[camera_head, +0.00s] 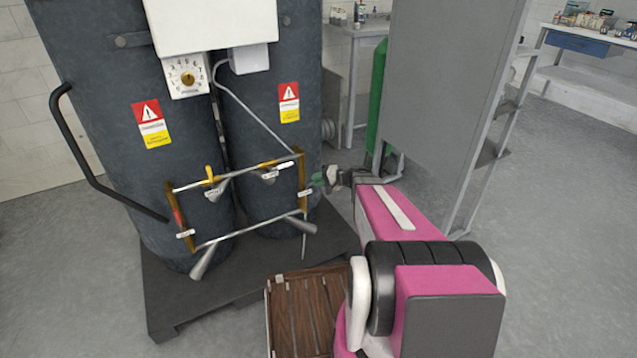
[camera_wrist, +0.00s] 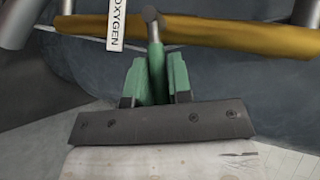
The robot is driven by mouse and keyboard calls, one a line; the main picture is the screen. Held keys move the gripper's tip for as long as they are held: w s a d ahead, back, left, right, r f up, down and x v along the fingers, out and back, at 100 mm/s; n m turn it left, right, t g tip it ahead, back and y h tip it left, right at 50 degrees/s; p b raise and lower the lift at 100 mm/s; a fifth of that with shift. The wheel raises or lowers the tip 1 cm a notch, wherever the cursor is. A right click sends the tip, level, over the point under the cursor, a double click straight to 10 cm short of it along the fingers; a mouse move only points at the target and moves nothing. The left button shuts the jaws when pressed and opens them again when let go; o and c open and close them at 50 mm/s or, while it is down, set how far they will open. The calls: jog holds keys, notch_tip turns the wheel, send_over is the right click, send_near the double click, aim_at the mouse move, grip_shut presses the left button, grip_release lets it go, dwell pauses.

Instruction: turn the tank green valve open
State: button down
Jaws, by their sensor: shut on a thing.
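The green valve handle (camera_wrist: 156,58) shows in the wrist view between the two green finger pads of my gripper (camera_wrist: 157,82). It runs up to a grey stem in front of a brass-coloured pipe. My gripper is shut on the handle. In the head view my gripper (camera_head: 328,179) is at the right side of the pipe frame (camera_head: 302,185) on the dark tanks (camera_head: 100,110). There the handle is mostly hidden by the fingers, so its angle is hard to tell. A white OXYGEN label (camera_wrist: 115,28) hangs just left of the handle.
Grey lever handles (camera_head: 204,262) stick out from the lower pipe. A black curved rail (camera_head: 85,160) is on the left tank. A wooden slatted platform (camera_head: 300,315) lies in front. A grey cabinet (camera_head: 440,100) and a green cylinder (camera_head: 377,95) stand to the right.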

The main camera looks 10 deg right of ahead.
jog(key=h, duration=0.1)
jog(key=r+n+h, duration=0.1)
jog(key=shift+s+a+r+n+h, duration=0.25)
jog(key=shift+a+r+n+h, duration=0.15)
jog(key=shift+s+a+r+n+t+h, duration=0.15)
jog(key=shift+a+r+n+h, duration=0.15)
jog(key=shift+h, duration=0.4)
jog(key=shift+w+a+r+n+t+h, duration=0.1)
jog(key=shift+a+r+n+t+h, duration=0.1)
jog(key=shift+n+h, duration=0.35)
jog(key=shift+h, duration=0.25)
jog(key=c, duration=1)
grip_release()
jog(key=shift+c, duration=0.2)
